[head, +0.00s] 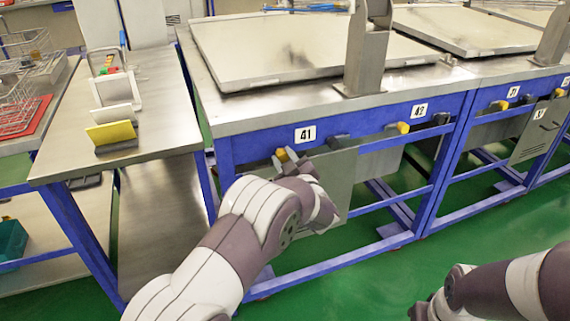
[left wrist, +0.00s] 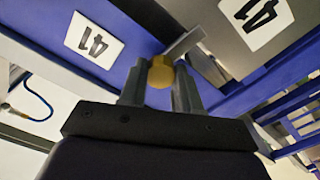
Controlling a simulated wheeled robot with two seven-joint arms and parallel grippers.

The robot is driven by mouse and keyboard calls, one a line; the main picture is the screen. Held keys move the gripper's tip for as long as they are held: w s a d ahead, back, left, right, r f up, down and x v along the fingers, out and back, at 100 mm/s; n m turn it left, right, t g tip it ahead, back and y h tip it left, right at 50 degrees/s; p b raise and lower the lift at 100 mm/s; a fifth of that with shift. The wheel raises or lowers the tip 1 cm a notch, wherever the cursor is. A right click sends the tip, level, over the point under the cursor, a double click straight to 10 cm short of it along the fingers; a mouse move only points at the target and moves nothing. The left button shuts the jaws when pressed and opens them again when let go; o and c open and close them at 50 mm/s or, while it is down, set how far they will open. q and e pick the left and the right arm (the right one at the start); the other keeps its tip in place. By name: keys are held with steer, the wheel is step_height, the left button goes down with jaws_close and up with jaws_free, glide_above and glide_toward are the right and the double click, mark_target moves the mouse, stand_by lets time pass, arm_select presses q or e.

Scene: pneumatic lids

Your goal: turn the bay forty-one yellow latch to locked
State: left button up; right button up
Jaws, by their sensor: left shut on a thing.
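The bay forty-one yellow latch (head: 282,154) sits on the blue front rail below the 41 label (head: 305,133). My left gripper (head: 288,162) is at it, largely hidden behind my own wrist in the head view. In the left wrist view, the rounded yellow latch end (left wrist: 160,71) lies between the two fingers of my left gripper (left wrist: 160,88), which is shut on it. A grey metal bar (left wrist: 185,43) runs from the latch toward the upper right. My right gripper (head: 425,308) shows only partly at the bottom of the head view; its fingers cannot be made out.
A dark knob (head: 338,141) is right of the latch. Bay 42 has its own yellow latch (head: 402,128) and label (head: 420,110). A grey panel (head: 355,172) hangs below the rail. A side table (head: 160,130) with a yellow block stands left. Green floor lies in front.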

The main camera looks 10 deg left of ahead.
arm_select(q)
steer(key=shift+f+n+b, duration=0.15)
steer(key=shift+n+b, duration=0.15)
steer(key=shift+n, duration=0.3)
steer(key=o, duration=1.1)
steer(key=shift+c, duration=0.2)
steer(key=p+v, duration=0.1)
steer(key=v, duration=1.1)
steer(key=shift+s+d+p, duration=0.2)
steer(key=shift+s+p, duration=0.1)
steer(key=shift+s, duration=0.05)
